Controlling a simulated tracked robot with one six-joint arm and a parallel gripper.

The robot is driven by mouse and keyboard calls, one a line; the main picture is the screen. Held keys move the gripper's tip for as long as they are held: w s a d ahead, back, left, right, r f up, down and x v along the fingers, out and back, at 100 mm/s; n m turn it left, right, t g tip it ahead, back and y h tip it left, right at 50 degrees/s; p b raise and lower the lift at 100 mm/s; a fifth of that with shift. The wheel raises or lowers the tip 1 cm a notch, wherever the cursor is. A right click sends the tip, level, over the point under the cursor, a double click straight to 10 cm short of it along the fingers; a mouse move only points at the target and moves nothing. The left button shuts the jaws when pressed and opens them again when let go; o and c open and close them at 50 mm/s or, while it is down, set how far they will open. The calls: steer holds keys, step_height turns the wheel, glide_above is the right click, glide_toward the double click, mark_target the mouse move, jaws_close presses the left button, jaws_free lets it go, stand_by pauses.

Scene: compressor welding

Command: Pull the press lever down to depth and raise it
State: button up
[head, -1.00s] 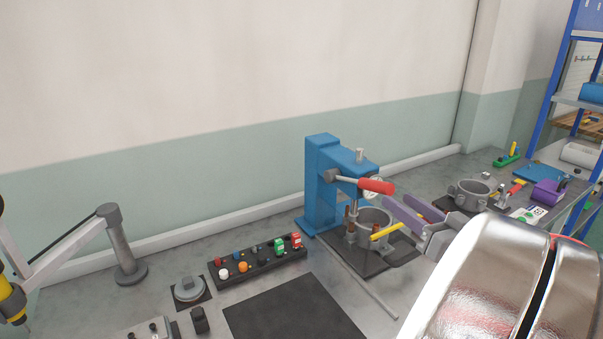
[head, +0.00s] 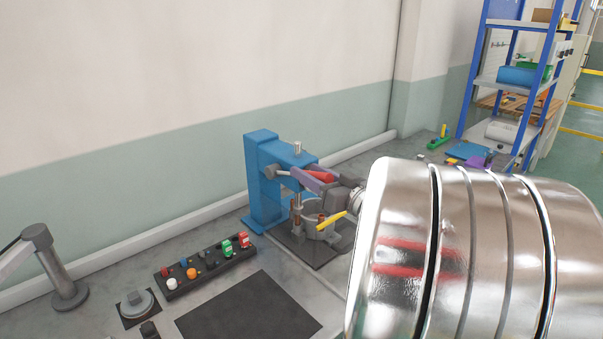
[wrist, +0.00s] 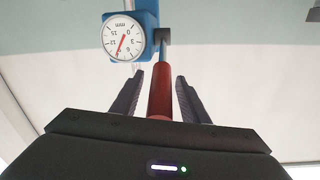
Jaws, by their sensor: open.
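The blue press (head: 262,185) stands on the bench by the wall. Its lever has a red handle (head: 321,176), roughly level in the head view and partly hidden by my gripper (head: 306,181). In the wrist view the red handle (wrist: 160,92) lies lengthwise between the two dark fingers of my gripper, with a gap visible on each side. The gripper is open around the handle. The dial gauge (wrist: 123,38), marked in mm, shows left of the lever, its red needle pointing low in the picture. A grey ring part (head: 316,231) sits under the press.
A yellow bar (head: 332,217) crosses in front of the ring part. A rack of coloured pieces (head: 205,262) and a dark mat (head: 248,312) lie at the left. My shiny arm hides the bench at the right. A blue shelf (head: 478,90) stands behind.

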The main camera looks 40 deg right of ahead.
steer(key=shift+w, duration=0.45)
jaws_close()
stand_by(0.3)
